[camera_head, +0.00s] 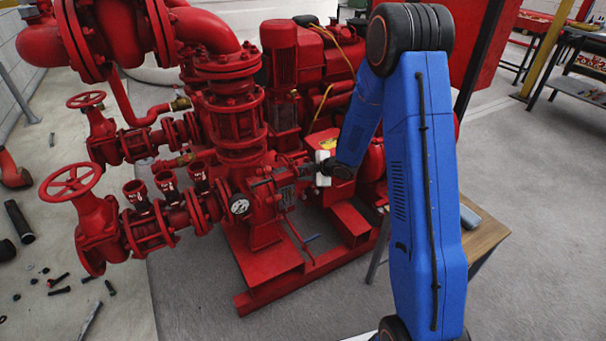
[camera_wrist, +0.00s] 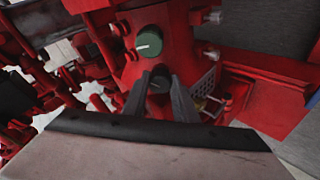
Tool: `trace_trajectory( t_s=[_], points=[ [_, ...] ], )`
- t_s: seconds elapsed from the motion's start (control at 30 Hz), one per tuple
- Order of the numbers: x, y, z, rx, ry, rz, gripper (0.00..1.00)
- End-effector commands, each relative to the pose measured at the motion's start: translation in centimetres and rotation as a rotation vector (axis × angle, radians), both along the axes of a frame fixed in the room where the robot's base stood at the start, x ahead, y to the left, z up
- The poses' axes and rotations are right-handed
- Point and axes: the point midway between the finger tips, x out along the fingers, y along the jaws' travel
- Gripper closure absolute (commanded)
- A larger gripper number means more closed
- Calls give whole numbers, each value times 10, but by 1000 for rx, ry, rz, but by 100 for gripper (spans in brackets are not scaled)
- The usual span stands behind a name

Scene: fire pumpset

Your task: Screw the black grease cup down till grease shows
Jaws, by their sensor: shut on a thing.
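The black grease cup (camera_wrist: 159,79) is a small dark round cap on the red pump housing (camera_wrist: 172,60) in the wrist view. My gripper (camera_wrist: 160,88) has its two grey fingers on either side of it, shut on the cup. In the head view my gripper (camera_head: 311,168) reaches the pump's middle from the right; the cup itself is too small to make out there. A dark green round cap (camera_wrist: 149,42) with a white mark sits just beyond the held cup, apart from the fingers. I see no grease at the cup.
A pressure gauge (camera_head: 240,206) and red valves with handwheels (camera_head: 71,182) stand left of my gripper. The red motor and base frame (camera_head: 300,275) surround the work spot. Loose bolts (camera_head: 59,281) lie on the floor at left. A wooden table (camera_head: 487,232) stands behind my arm.

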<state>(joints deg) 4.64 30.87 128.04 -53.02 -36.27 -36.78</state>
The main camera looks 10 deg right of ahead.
Motion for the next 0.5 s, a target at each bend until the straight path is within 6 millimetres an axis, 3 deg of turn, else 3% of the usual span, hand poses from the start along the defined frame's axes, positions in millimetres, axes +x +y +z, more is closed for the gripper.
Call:
trace_trajectory(
  t_s=[0.5],
  points=[
    [-2,0,-2,275,76,-285,97]
  ],
)
